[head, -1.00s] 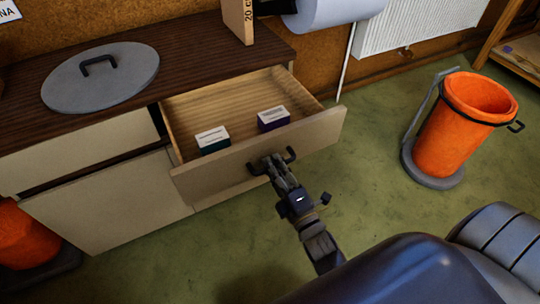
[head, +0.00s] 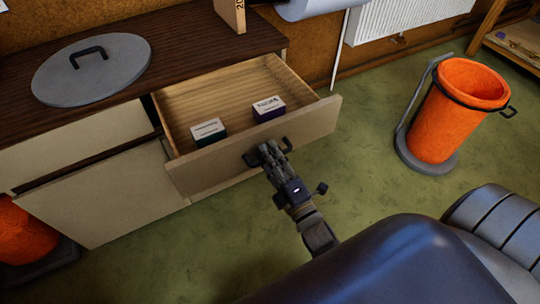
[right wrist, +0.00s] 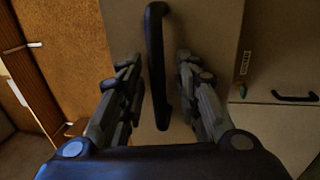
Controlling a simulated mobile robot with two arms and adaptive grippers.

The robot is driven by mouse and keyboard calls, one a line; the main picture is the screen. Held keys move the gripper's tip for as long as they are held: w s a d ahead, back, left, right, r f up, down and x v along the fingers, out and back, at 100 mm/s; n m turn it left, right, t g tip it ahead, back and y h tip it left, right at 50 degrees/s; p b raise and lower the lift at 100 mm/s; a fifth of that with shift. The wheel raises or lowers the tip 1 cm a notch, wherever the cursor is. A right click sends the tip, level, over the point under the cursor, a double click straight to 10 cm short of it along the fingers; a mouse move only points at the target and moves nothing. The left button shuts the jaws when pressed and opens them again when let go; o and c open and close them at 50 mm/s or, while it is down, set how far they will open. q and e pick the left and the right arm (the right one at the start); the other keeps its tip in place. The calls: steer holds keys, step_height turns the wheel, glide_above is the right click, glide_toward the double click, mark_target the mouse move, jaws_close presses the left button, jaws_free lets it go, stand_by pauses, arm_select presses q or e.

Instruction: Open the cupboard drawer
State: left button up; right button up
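The cupboard drawer (head: 225,160) stands pulled out, with its inside and pale wooden floor in view in the head view. Its dark bar handle (head: 287,143) is on the drawer front; the handle also shows upright in the right wrist view (right wrist: 155,60). My right gripper (head: 269,151) is at the handle. In the right wrist view its two fingers (right wrist: 158,85) are spread, one on each side of the handle, with gaps to it. My left gripper is not in view.
A round grey lid (head: 90,75) lies on the cupboard top (head: 190,40). An orange bin (head: 450,115) stands at the right, with open green floor (head: 350,160) between.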

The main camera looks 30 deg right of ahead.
steer(key=s+f, duration=0.2)
steer(key=s, duration=0.9)
steer(key=shift+s+d, duration=0.2)
steer(key=shift+s, duration=0.2)
steer(key=shift+f, duration=0.1)
